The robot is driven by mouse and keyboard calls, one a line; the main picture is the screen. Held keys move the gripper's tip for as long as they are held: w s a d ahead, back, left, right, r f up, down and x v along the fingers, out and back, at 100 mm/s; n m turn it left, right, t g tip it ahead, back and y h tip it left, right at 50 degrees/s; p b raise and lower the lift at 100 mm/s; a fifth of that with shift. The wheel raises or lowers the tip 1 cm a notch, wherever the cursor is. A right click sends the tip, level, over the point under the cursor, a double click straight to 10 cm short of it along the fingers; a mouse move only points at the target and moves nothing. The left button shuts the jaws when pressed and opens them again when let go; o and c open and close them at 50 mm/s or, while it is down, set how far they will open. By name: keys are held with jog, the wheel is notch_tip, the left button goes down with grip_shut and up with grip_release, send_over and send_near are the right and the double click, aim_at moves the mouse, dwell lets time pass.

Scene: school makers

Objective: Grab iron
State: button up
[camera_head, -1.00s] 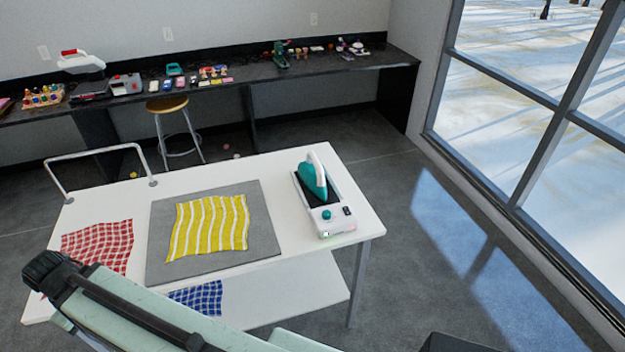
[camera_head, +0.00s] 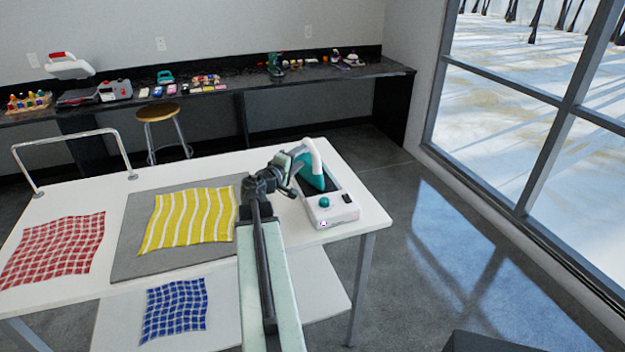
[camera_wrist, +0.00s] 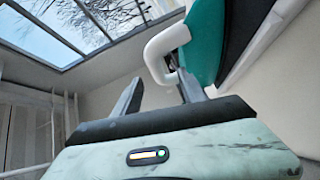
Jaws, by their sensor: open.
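The iron (camera_head: 311,176), teal with a white handle, rests on its white and black stand (camera_head: 337,213) at the right end of the white table. My gripper (camera_head: 291,163) is open, just left of the iron at handle height. In the wrist view, the iron's white handle (camera_wrist: 160,48) and teal body (camera_wrist: 206,38) are ahead. The open fingers (camera_wrist: 157,90) point toward the handle. The handle's lower end appears close to the right finger. I cannot tell whether they touch. No grip on the handle shows.
A yellow striped cloth (camera_head: 190,217) lies on a grey mat (camera_head: 132,240), left of my arm. A red checked cloth (camera_head: 55,250) is farther left; a blue checked cloth (camera_head: 175,308) is on the lower shelf. A metal rail (camera_head: 72,137) rises at the table's left. A stool (camera_head: 157,112) stands behind.

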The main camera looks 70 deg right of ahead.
aim_at(311, 148)
jog(key=d, duration=0.5)
jog(key=s+d, duration=0.1)
jog(key=d, duration=0.1)
jog(key=shift+s+d+f, duration=0.1)
jog(key=shift+d+f, duration=0.05)
jog(key=shift+d, duration=0.25)
jog(key=shift+a, duration=0.1)
grip_shut()
dwell(1.0)
